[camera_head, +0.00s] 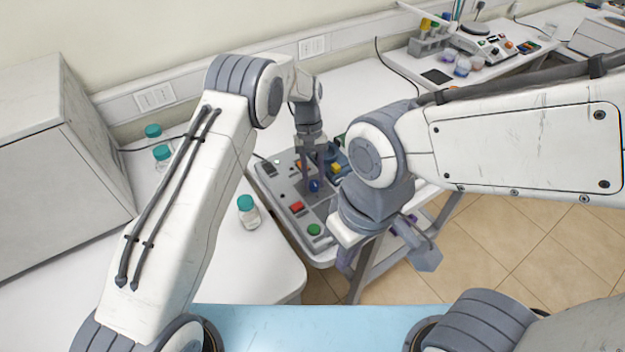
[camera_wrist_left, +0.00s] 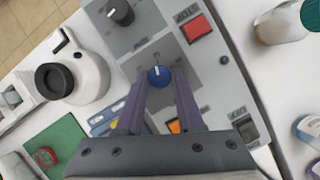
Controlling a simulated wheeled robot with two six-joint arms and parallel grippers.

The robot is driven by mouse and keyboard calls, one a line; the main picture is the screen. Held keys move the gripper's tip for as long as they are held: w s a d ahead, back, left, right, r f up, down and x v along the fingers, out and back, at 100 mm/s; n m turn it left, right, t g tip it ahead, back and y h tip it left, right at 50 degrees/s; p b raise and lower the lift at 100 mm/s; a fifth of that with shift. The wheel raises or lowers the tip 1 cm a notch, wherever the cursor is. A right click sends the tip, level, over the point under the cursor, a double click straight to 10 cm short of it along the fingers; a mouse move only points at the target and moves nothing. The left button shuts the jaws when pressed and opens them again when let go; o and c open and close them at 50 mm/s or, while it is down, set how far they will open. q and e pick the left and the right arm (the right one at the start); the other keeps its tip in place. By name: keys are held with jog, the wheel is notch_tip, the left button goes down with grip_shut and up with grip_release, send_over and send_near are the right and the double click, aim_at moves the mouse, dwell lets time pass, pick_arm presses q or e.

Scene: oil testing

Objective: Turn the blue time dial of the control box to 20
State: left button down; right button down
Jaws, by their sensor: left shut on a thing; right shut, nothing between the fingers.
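The blue time dial (camera_head: 314,185) stands on the grey control box (camera_head: 283,190) in the middle of the head view. It also shows in the left wrist view (camera_wrist_left: 159,77), with a short white mark near its upper edge. My left gripper (camera_head: 316,181) is over the box and shut on the dial, with one purple finger on each side in the wrist view. The numbers around the dial are too small to read. My right gripper (camera_head: 347,260) is shut and empty, lower right of the box and partly hidden by its own wrist.
The box also carries a red button (camera_head: 297,207), a green button (camera_head: 314,229) and a black knob (camera_wrist_left: 120,12). A teal-capped bottle (camera_head: 249,212) stands left of the box. More bottles (camera_head: 162,157) stand farther back. A side table behind holds lab items.

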pick_arm(q)
jog(key=shift+s+m, duration=0.1)
jog(key=shift+m, duration=0.4)
jog(key=c, duration=0.5)
grip_release()
jog(key=shift+c, duration=0.2)
jog(key=shift+w+r+b, duration=0.25)
jog(key=shift+r+b, duration=0.1)
jog(key=b+v, duration=0.2)
jog(key=v, duration=0.7)
jog(key=shift+d+r, duration=0.2)
jog(key=shift+r, duration=0.15)
